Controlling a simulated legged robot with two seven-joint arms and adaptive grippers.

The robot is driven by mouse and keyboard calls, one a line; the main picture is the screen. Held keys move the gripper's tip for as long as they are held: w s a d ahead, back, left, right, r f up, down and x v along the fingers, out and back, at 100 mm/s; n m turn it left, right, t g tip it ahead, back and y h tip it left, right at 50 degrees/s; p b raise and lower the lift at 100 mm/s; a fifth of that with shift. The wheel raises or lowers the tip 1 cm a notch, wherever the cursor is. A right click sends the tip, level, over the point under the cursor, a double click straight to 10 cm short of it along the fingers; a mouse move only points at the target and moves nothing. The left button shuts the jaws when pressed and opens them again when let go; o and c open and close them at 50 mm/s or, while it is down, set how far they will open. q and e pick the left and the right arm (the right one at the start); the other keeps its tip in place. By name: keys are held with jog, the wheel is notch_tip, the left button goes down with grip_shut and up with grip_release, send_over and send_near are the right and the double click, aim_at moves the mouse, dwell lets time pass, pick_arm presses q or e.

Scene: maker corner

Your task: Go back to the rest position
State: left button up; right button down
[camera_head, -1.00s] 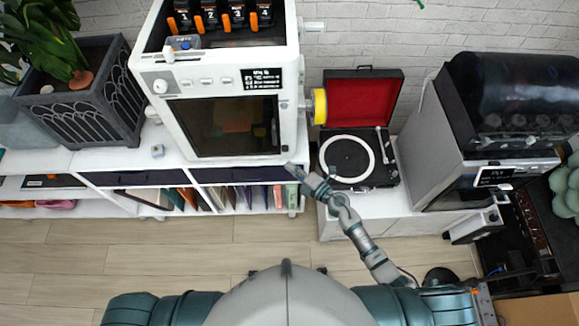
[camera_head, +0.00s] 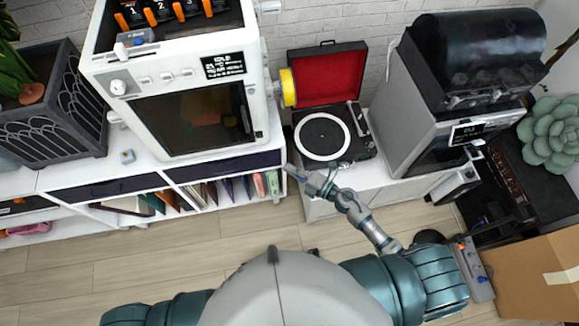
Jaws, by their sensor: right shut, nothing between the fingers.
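My right gripper (camera_head: 305,174) shows in the head view in front of the record player's cabinet, with the arm reaching up from the lower right. Its fingers are together and hold nothing. It appears just below the record player (camera_head: 324,137) in the picture, and no contact with it can be made out. My left gripper is not in view. My shoulders and the top of my body fill the bottom of the view.
A white 3D printer (camera_head: 185,110) stands on the shelf unit (camera_head: 100,187) at left. A grey machine (camera_head: 420,105) stands right of the record player. A cardboard box (camera_head: 540,275) and a green succulent (camera_head: 553,135) are at far right. Wooden floor lies open at lower left.

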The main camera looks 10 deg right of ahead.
jog(key=s+d+f+m+h, duration=0.25)
jog(key=d+f+m, duration=0.2)
jog(key=f, duration=0.45)
jog(key=s+d+f+m+g+h, duration=0.1)
jog(key=s+d+f+m+h, duration=0.1)
jog(key=d+f+m+h, duration=0.5)
jog(key=s+d+f+m, duration=0.15)
jog(key=f+m, duration=0.25)
jog(key=f, duration=0.6)
jog(key=s+f+m+g+h, duration=0.1)
jog(key=s+f+m+g, duration=0.1)
jog(key=s+f, duration=0.4)
jog(key=s+f+m+g, duration=0.3)
jog(key=s+f, duration=0.3)
jog(key=s, duration=0.8)
jog(key=s+f+m+g+h, duration=0.1)
jog(key=s+f+m+g, duration=0.2)
jog(key=s, duration=0.7)
notch_tip(320, 180, down, 4)
jog(key=shift+s+d+r+g+h, duration=0.1)
jog(key=shift+s+d+g+h, duration=0.3)
jog(key=shift+g, duration=0.7)
jog(key=shift+w+m, duration=0.15)
jog(key=shift+m, duration=0.1)
